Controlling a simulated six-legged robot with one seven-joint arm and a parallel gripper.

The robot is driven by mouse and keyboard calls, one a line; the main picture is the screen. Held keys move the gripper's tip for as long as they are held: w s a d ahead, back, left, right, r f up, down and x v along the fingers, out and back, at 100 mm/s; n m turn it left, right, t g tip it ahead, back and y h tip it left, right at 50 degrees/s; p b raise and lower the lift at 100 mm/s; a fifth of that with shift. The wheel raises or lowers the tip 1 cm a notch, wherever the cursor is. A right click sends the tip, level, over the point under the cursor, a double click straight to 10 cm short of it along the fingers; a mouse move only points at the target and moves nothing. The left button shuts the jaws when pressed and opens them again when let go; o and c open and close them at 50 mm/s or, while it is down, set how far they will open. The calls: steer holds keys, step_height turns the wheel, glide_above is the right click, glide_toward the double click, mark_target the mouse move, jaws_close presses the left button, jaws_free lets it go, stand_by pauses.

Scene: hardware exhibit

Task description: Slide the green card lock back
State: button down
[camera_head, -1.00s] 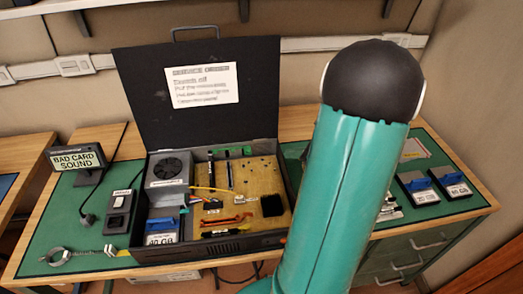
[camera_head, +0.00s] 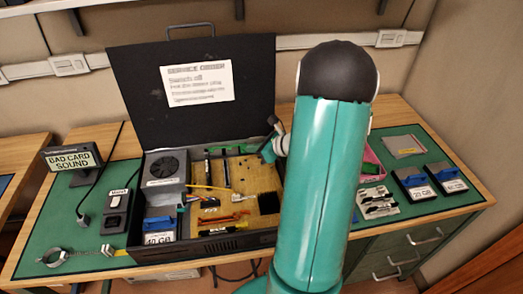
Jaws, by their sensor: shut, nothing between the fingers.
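An open black computer case (camera_head: 133,236) stands on the bench with its lid raised. On the tan board (camera_head: 236,178) inside, a small green piece (camera_head: 215,150), which looks like the card lock, sits at the back near dark upright slots or cards. Another green piece (camera_head: 243,148) is just right of it. I cannot tell the lock's exact position at this size. My gripper (camera_head: 264,155) is over the back right of the board, right of the green pieces. It is shut and seems empty. My teal arm hides the case's right side.
A fan unit (camera_head: 166,168) and a drive labelled 40 GB (camera_head: 160,230) fill the case's left side. Wires cross the board. A sign reading BAD CARD SOUND (camera_head: 73,158) stands left. Two drives (camera_head: 414,183) and a pink tray (camera_head: 371,165) lie right.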

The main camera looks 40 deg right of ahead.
steer(key=shift+w+a, duration=0.4)
steer(key=shift+a, duration=0.2)
steer(key=shift+w+a, duration=0.4)
steer(key=shift+a, duration=0.2)
steer(key=shift+s+d, duration=0.1)
